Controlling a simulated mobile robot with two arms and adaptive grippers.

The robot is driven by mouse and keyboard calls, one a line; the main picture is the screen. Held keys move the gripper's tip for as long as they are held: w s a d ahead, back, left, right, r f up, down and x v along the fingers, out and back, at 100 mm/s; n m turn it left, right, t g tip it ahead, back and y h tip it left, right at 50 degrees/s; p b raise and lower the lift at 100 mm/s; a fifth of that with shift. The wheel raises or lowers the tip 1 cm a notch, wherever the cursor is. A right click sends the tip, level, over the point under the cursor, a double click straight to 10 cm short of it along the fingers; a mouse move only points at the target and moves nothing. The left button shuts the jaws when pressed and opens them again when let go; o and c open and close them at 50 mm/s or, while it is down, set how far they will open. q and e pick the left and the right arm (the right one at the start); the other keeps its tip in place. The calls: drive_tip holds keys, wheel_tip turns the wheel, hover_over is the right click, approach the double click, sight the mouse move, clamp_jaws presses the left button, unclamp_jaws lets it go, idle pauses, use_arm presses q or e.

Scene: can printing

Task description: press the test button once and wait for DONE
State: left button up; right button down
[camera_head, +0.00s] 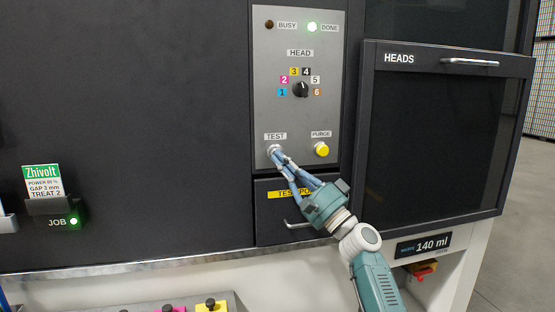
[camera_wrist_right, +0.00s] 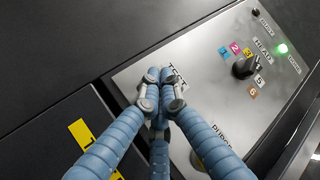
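The control panel (camera_head: 266,100) has a TEST button below its TEST label (camera_head: 275,136). My right gripper (camera_head: 276,152) has its fingertips at that button and hides most of it. In the right wrist view the fingers (camera_wrist_right: 160,88) are drawn together just below the TEST label (camera_wrist_right: 178,73), with nothing seen between them. The green DONE lamp (camera_head: 312,27) is lit, and it also glows in the right wrist view (camera_wrist_right: 282,48). The BUSY lamp (camera_head: 269,24) is dark. My left gripper is not in view.
A yellow PURGE button (camera_head: 321,149) sits right of TEST. The HEAD knob (camera_head: 300,90) is above. A drawer with a yellow label (camera_head: 283,195) is below, behind my gripper. The HEADS door (camera_head: 440,140) is at right. A Zhivolt card (camera_head: 43,181) stands at left.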

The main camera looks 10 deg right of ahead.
drive_tip(key=shift+w+b, duration=0.95)
drive_tip(key=shift+b, duration=0.2)
idle(1.2)
idle(0.3)
drive_tip(key=shift+s+p, duration=0.55)
drive_tip(key=shift+s, duration=0.7)
drive_tip(key=s+p, duration=0.1)
drive_tip(key=s, duration=0.4)
drive_tip(key=shift+d+p, duration=0.1)
drive_tip(key=shift+p, duration=0.25)
drive_tip(key=shift+f, duration=0.1)
